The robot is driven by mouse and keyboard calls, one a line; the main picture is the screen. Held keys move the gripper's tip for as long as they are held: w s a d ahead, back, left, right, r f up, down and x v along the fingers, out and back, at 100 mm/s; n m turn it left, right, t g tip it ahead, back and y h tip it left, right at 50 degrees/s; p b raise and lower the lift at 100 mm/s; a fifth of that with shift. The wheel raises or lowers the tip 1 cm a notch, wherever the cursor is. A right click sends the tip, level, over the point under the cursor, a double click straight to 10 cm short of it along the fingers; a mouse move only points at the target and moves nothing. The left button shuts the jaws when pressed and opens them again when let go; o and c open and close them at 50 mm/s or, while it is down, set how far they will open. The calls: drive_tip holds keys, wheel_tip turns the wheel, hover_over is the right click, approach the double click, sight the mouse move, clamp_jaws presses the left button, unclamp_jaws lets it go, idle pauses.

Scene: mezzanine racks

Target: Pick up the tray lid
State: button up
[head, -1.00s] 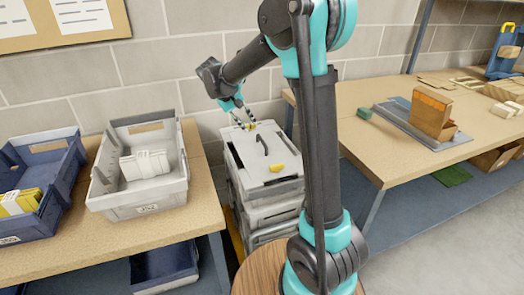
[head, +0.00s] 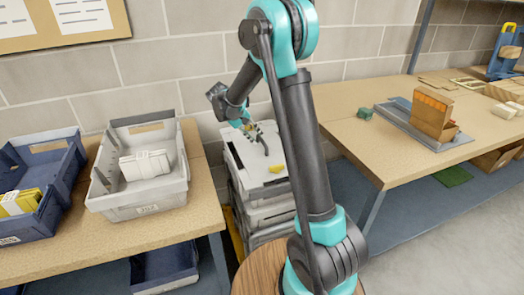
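My gripper (head: 254,132) is over the far part of the lid, right beside the upper end of the handle. Whether its fingers touch the handle or are closed on it is too small to tell. My arm hides the right side of the lid and stack.
The left table (head: 115,225) holds a grey bin (head: 150,207) with white packs and a dark blue bin (head: 55,205) with yellow packs. The right table (head: 370,150) holds a cardboard box (head: 430,118) and a small green block (head: 365,113). A block wall stands behind.

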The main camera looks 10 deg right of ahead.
sight(263, 142)
drive_tip(key=shift+x, duration=2.8)
drive_tip(key=shift+s+d+r, duration=0.1)
drive_tip(key=shift+s+d, duration=0.05)
drive_tip(key=shift+d, duration=0.05)
clamp_jaws()
